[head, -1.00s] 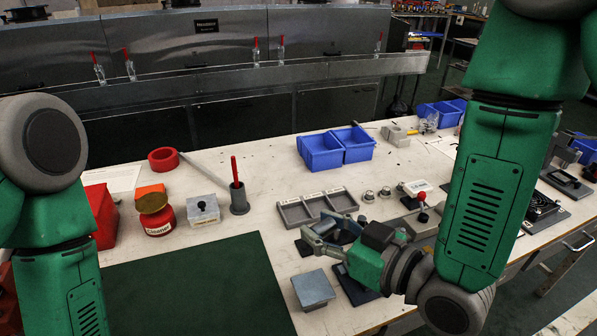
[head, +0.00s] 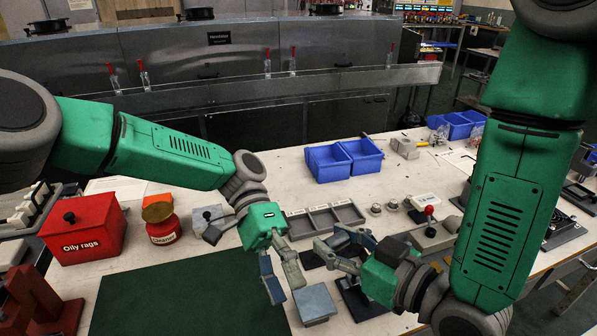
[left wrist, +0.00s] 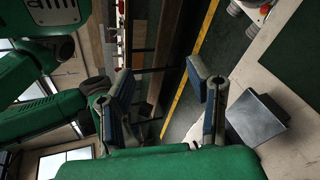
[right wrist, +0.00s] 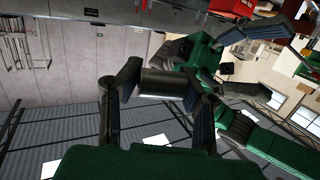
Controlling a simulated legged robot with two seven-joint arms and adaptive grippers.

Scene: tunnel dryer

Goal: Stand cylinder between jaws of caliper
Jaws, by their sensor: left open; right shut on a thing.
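My right gripper (head: 338,249) is low over the right half of the bench. In the right wrist view, it (right wrist: 157,84) is shut on a short silver cylinder (right wrist: 157,82), which lies across between the fingers. In the head view the cylinder is hard to make out among the fingers. My left gripper (head: 284,286) is open and empty, pointing down beside a grey square block (head: 315,304). In the left wrist view, this block (left wrist: 257,117) is just right of the fingers. I cannot identify the caliper with certainty; a dark fixture (head: 362,300) stands partly hidden below my right gripper.
A red Oily rags box (head: 84,232) and a Cleaner tin (head: 163,229) are at left. The green mat (head: 190,300) is clear.

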